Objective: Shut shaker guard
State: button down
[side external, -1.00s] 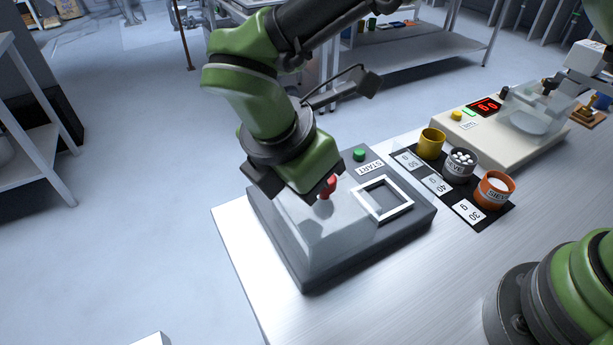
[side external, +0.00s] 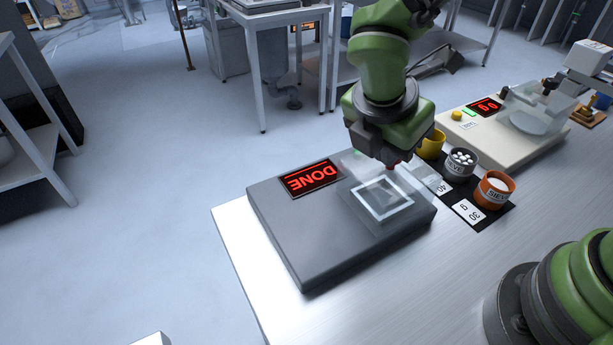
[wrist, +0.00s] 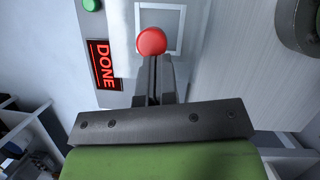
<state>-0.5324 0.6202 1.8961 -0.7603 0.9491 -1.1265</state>
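The shaker (side external: 275,225) is a dark grey box on the bench with a lit red DONE display (side external: 312,178). Its clear guard (side external: 395,205) stands over the white square frame (side external: 383,199) at the right end of the box. The guard's round red knob (wrist: 152,41) shows at my fingertips in the wrist view, and only a bit of it shows under my gripper in the side view. My gripper (wrist: 153,62) has its fingers together, with the knob just beyond the tips, not between them. I cannot tell whether they touch.
A green button (wrist: 91,5) is on the shaker. A yellow cup (side external: 431,145), a grey cup of white balls (side external: 460,163) and an orange cup (side external: 494,190) stand close right of it. A cream scale (side external: 500,135) is behind them. The bench front is clear.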

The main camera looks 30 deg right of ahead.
jog(key=s+a+r, duration=0.2)
jog(key=a+r, duration=0.5)
jog(key=r, duration=0.3)
jog(key=s+d+r+m+t+y, duration=0.3)
jog(key=s+d+m, duration=0.2)
jog(key=m, duration=0.7)
jog(key=s+d+r+m+t+y, duration=0.3)
jog(key=s+d+m, duration=0.3)
jog(key=d+m, duration=0.3)
jog(key=r+m, duration=0.1)
jog(key=m, duration=0.2)
jog(key=shift+s+m, duration=0.3)
